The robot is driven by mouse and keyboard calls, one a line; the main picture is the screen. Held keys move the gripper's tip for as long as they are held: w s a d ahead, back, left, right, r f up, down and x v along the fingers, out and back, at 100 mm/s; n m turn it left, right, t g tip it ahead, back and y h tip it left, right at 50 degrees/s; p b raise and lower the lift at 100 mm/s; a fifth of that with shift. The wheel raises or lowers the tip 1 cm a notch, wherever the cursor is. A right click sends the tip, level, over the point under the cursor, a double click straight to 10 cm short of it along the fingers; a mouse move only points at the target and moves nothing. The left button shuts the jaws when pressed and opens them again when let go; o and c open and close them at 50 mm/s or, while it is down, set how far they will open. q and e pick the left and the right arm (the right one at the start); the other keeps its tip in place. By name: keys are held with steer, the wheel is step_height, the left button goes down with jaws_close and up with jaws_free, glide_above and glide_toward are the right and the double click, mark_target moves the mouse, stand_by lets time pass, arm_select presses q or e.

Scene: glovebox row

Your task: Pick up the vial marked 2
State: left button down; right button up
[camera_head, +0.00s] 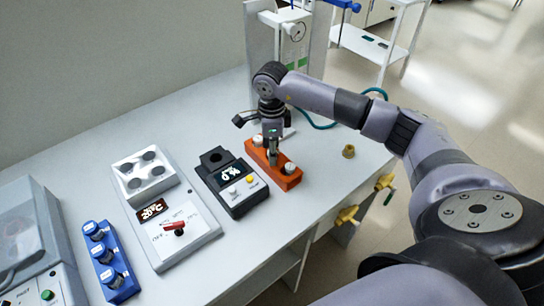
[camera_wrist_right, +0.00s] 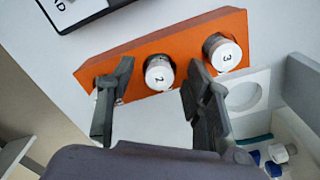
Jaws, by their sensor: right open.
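The vial marked 2 (camera_wrist_right: 158,74) has a white cap and stands in an orange rack (camera_wrist_right: 225,24), between a vial marked 3 (camera_wrist_right: 222,52) and another vial mostly hidden behind a finger. My right gripper (camera_wrist_right: 155,105) is open. In the right wrist view its two fingers lie to either side of the vial marked 2, with nothing held. In the head view my right gripper (camera_head: 272,160) is over the middle of the orange rack (camera_head: 284,181), hiding the middle vial there. White caps show at both rack ends. My left gripper is not in view.
A black device with a display (camera_head: 231,183) stands just left of the rack.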

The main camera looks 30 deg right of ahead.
jaws_close()
stand_by(0.5)
steer(key=shift+r, duration=0.15)
